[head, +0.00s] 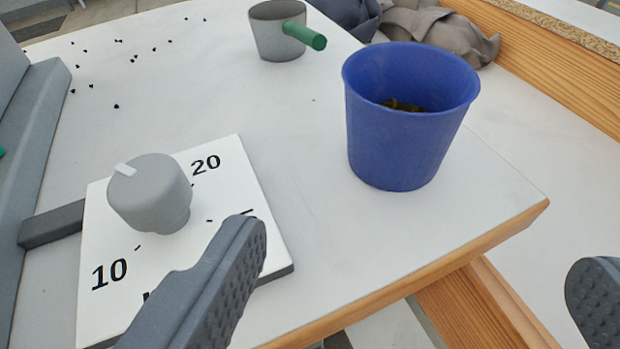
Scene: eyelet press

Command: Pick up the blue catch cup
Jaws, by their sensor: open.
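The blue catch cup (402,140) stands upright on the white tabletop, right of the middle, near the table's right corner. Some small dark brownish bits (402,105) show inside it. My gripper (418,262) is open, its two grey fingers wide apart at the bottom of the view. The left finger is in front of the dial plate and the right finger is at the right edge. Nothing is between the fingers, and the cup appears beyond them, apart from both.
A grey dial knob (150,193) on a white numbered plate (255,215) stands left of the cup. A grey cup with a green handle (277,32) is behind. Dark bits (116,106) lie at the back left. Crumpled cloth (430,32) lies behind the cup. The wooden table edge (430,270) runs in front.

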